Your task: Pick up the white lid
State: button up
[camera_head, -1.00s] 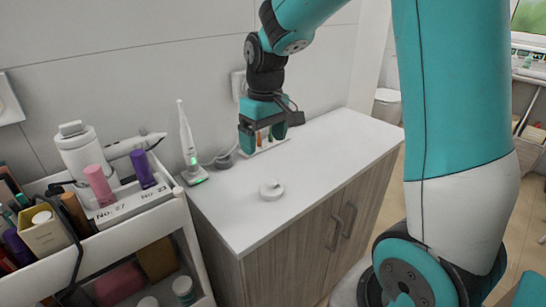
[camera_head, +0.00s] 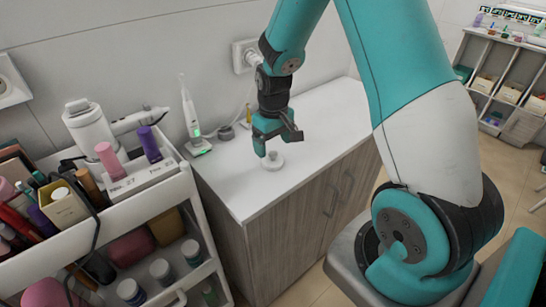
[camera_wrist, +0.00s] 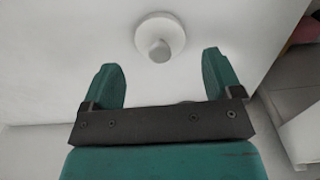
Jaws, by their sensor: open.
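The white lid (camera_head: 272,161) is a round disc with a raised knob. It lies knob up on the white cabinet top, near its front left part. In the wrist view the lid (camera_wrist: 160,37) is just beyond the fingertips, roughly centred between them. My gripper (camera_head: 270,147) is open and empty, pointing down above and very near the lid. In the head view a finger overlaps the lid's edge; I see no contact. Both teal fingers also show in the wrist view (camera_wrist: 161,65).
A white electric toothbrush (camera_head: 190,112) stands on its base at the back left of the cabinet top (camera_head: 325,120). A white cart (camera_head: 172,189) full of cosmetics stands to the left. The right part of the cabinet top is clear.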

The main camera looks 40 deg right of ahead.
aim_at(273, 153)
jog(key=shift+w+f+p, duration=0.15)
jog(key=shift+f+p, duration=0.4)
jog(key=shift+f, duration=1.8)
jog(key=c, duration=0.8)
jog(key=shift+o, duration=0.2)
jog(key=shift+r, duration=0.1)
